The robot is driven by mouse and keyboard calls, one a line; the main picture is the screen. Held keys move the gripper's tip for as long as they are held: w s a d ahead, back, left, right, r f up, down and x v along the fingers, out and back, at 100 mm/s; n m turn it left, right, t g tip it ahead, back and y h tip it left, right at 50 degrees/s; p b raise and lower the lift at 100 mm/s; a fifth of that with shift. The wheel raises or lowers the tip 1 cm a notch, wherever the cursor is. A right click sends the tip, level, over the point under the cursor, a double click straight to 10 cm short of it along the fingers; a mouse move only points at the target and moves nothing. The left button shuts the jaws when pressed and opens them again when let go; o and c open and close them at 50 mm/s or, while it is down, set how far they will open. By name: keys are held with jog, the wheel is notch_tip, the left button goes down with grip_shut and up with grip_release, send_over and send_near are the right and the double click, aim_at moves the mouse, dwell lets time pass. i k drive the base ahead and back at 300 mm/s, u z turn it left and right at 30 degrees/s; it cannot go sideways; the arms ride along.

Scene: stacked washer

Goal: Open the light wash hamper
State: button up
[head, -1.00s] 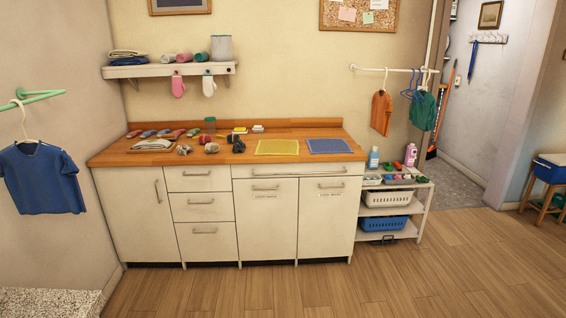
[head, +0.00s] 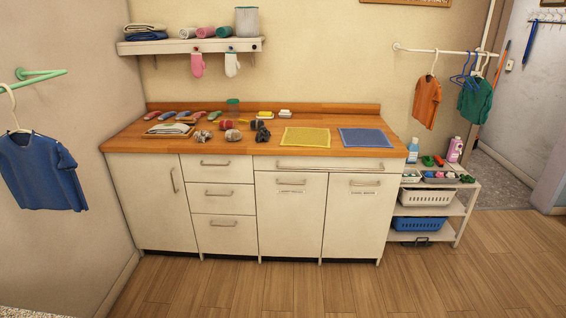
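Two tall cream fronts with small labels stand side by side under the right part of the wooden counter: a left front (head: 291,225) and a right front (head: 350,225). Each has a horizontal bar handle near its top, the left handle (head: 291,183) and the right handle (head: 364,183). Both fronts are closed. The label print is too small to read surely, so I cannot tell which one is the light wash hamper. My gripper is not in view.
A wide drawer (head: 330,164) sits above both fronts. Three drawers (head: 222,191) and a cupboard door (head: 150,200) are to the left. An open shelf cart (head: 464,208) stands at the right. The wooden floor (head: 290,285) in front is clear.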

aim_at(291, 205)
jog(key=u, duration=0.35)
jog(key=i, duration=0.8)
jog(key=u, duration=0.5)
jog(key=i, duration=0.75)
jog(key=u, duration=0.35)
